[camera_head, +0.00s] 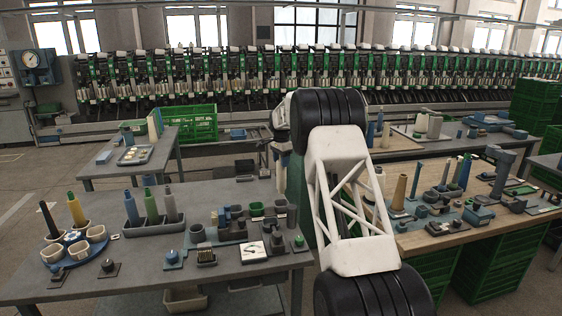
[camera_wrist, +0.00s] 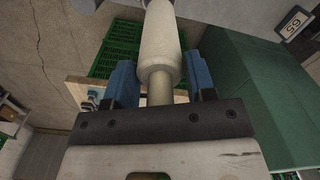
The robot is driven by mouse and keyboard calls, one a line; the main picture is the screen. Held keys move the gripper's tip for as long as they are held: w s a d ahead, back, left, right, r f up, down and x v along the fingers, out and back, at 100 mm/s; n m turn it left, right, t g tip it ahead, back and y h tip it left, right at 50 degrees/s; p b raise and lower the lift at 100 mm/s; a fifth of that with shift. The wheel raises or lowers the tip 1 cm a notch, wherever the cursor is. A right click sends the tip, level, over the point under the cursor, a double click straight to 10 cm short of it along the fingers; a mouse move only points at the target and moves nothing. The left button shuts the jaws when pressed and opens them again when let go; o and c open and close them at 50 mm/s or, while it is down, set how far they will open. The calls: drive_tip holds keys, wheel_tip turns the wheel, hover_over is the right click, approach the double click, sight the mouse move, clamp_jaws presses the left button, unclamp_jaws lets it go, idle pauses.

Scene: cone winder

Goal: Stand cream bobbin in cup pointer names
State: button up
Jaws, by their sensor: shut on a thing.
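My gripper (camera_wrist: 160,82) has its two blue fingers shut on the cream bobbin (camera_wrist: 160,42), a pale tapered body with a narrower tan stem between the fingers. The bobbin's far end is cut off by the top of the wrist view. In the head view my white and black arm hides the gripper. A blue round holder (camera_head: 47,262) with several cream cups (camera_head: 53,254) stands at the left of the grey table.
On the grey table (camera_head: 180,282), a grey rack (camera_head: 150,227) holds green and grey bobbins, with small cups and a white gauge (camera_head: 252,251) to the right. A crowded wooden table (camera_head: 440,240) is right of my arm. A tray (camera_head: 135,155) lies on the table behind.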

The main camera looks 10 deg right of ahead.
sight(281, 178)
drive_tip(key=shift+f, duration=0.15)
drive_tip(key=shift+f, duration=2.45)
idle(0.3)
drive_tip(key=shift+f, duration=2)
idle(0.9)
drive_tip(key=o, duration=1)
drive_tip(key=shift+r, duration=0.1)
drive_tip(key=shift+r, duration=3.8)
